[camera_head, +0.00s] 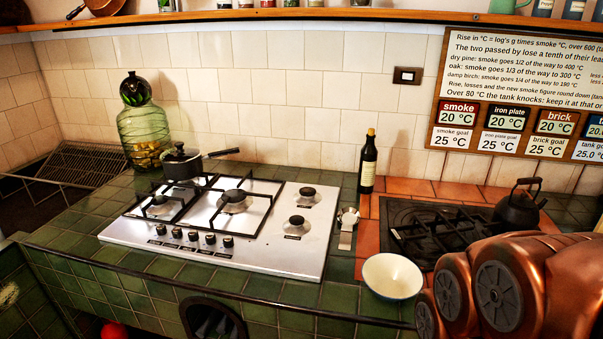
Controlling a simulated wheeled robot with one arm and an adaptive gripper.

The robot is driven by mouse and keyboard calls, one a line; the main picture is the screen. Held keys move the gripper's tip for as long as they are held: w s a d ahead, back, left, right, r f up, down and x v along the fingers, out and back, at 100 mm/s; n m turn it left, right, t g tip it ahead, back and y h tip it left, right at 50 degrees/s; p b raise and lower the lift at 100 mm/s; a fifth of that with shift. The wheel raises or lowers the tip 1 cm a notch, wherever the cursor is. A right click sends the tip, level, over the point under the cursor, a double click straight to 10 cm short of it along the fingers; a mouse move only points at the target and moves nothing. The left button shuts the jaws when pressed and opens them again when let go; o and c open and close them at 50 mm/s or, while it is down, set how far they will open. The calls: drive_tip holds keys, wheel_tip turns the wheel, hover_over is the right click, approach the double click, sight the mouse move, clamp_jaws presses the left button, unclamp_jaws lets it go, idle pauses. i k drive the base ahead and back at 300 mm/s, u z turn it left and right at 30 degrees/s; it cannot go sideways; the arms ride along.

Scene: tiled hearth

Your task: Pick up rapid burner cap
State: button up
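A steel gas hob (265,262) is set in the green tiled counter, left of centre. Dark burner caps show on it: one in the middle (235,195) inside a black pan support, one at the left (160,200), one at the back right (307,191) and one at the front right (296,220). The two right burners have no pan support over them. Small labels lie by the burners, but I cannot read them, so I cannot tell which cap is the rapid one. My gripper is not in view; copper-coloured links of my arm fill the lower right.
A dark pot (183,164) stands at the hob's back left, near a green glass demijohn (144,130). A dark bottle (368,163), a cream bowl (392,276) and a metal utensil (347,226) are right of the hob. A black kettle (518,208) stands by an iron grate (430,228).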

sight(305, 191)
drive_tip(key=z, duration=0.05)
drive_tip(key=k, duration=0.55)
drive_tip(key=u, duration=1.15)
drive_tip(key=i, duration=1.85)
drive_tip(key=z, duration=0.7)
